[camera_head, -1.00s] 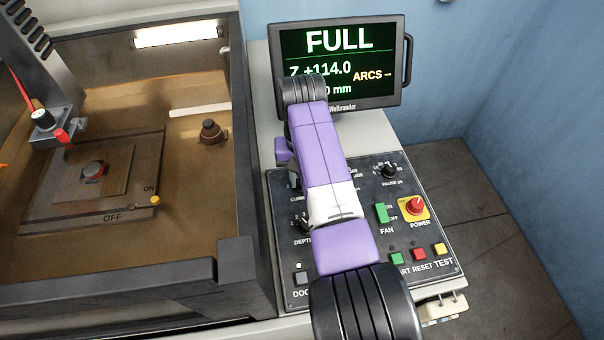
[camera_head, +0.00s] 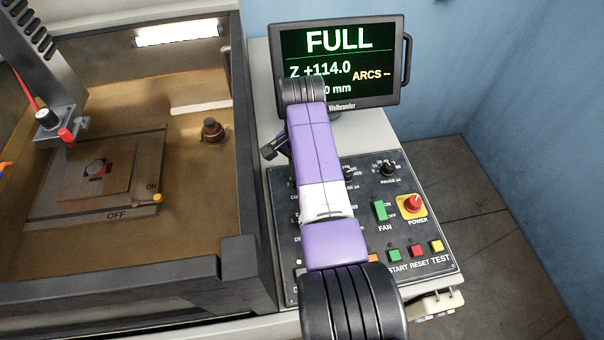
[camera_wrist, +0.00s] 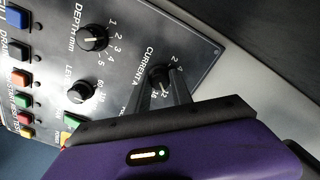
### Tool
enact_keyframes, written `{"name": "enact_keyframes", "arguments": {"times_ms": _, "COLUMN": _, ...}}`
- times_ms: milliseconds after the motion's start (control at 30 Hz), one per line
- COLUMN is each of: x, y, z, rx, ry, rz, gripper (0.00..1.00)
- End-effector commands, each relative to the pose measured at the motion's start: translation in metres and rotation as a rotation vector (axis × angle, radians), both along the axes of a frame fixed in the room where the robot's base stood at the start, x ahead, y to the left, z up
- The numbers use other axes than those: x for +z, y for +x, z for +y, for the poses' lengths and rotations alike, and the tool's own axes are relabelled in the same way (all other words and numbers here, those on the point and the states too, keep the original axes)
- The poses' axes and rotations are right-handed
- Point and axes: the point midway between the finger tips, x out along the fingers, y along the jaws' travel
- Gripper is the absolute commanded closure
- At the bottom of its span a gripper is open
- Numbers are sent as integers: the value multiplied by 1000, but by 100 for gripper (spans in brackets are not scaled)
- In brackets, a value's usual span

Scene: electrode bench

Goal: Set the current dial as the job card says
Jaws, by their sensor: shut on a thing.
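The current dial (camera_wrist: 158,77) is a small black knob on the dark control panel, under the label CURRENT A in the wrist view. Its scale numbers ring it, some hidden by my fingers; I cannot read its setting for sure. My gripper (camera_wrist: 167,84) is shut on this dial, its dark fingers on either side of the knob. No job card is readable in either view.
The DEPTH mm dial (camera_wrist: 93,38) and LEVEL dial (camera_wrist: 77,92) are close by. A monitor (camera_head: 340,60) reading FULL stands behind the panel. The red POWER knob (camera_head: 412,202) and green FAN switch (camera_head: 380,210) are right of my arm. The tank wall (camera_head: 232,150) is left.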

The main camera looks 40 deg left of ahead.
Motion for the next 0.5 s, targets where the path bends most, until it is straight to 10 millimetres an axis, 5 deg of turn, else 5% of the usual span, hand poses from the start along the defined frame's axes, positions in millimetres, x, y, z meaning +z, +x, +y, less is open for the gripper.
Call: {"name": "enact_keyframes", "arguments": {"times_ms": 500, "x": 2, "y": 2, "z": 1, "rx": -46, "ry": 4, "rz": -4, "gripper": 100}}
